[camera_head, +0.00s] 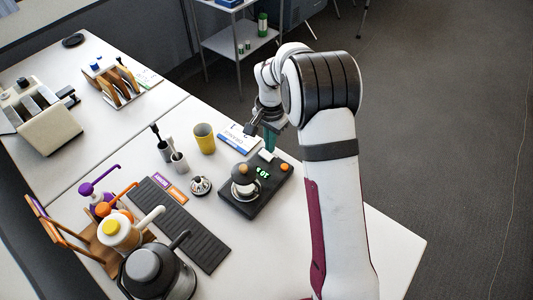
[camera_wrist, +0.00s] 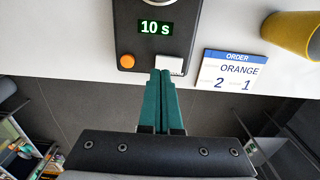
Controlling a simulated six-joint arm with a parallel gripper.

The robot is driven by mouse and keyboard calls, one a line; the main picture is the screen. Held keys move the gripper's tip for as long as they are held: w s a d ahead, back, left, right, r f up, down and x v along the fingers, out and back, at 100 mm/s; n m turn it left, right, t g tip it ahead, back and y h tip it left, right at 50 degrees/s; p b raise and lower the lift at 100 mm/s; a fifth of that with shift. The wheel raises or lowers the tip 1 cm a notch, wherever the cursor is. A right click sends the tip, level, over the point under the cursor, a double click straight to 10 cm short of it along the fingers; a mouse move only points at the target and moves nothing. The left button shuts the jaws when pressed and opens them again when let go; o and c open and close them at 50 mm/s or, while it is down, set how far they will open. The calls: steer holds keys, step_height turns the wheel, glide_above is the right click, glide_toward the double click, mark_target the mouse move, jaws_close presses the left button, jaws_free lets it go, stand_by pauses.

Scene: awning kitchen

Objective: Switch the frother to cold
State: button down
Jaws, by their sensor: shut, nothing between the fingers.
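The frother (camera_head: 262,200) is a dark flat base with a small metal jug (camera_head: 244,182) standing on it in the head view. Its green display reads "10 s" in the wrist view (camera_wrist: 155,28). An orange button (camera_wrist: 127,61) and a white switch (camera_wrist: 170,66) sit along its edge on my gripper's side. My gripper (camera_wrist: 164,74) is shut and empty, its green fingers side by side. The fingertips are at the white switch and overlap its left part in the wrist view; whether they touch it I cannot tell.
An order card (camera_wrist: 231,70) reading "ORANGE 2 1" lies beside the frother, near a yellow cup (camera_head: 204,138). A dark ribbed mat (camera_head: 180,225), bottles with coloured tops and a kettle (camera_head: 157,272) stand to the left. The table (camera_head: 385,245) is bare at the front right.

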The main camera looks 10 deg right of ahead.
mark_target(270, 158)
step_height(270, 158, up, 9)
steer(key=shift+f, duration=0.2)
stand_by(2.2)
steer(key=shift+r, duration=0.1)
stand_by(0.3)
steer(key=s+r+n, duration=0.1)
steer(key=s+r, duration=0.6)
steer(key=s, duration=0.7)
steer(key=s+f+n+y, duration=0.1)
steer(key=s+n, duration=0.1)
steer(key=s, duration=1.7)
steer(key=shift+a+f+y, duration=0.2)
steer(key=shift+y, duration=0.2)
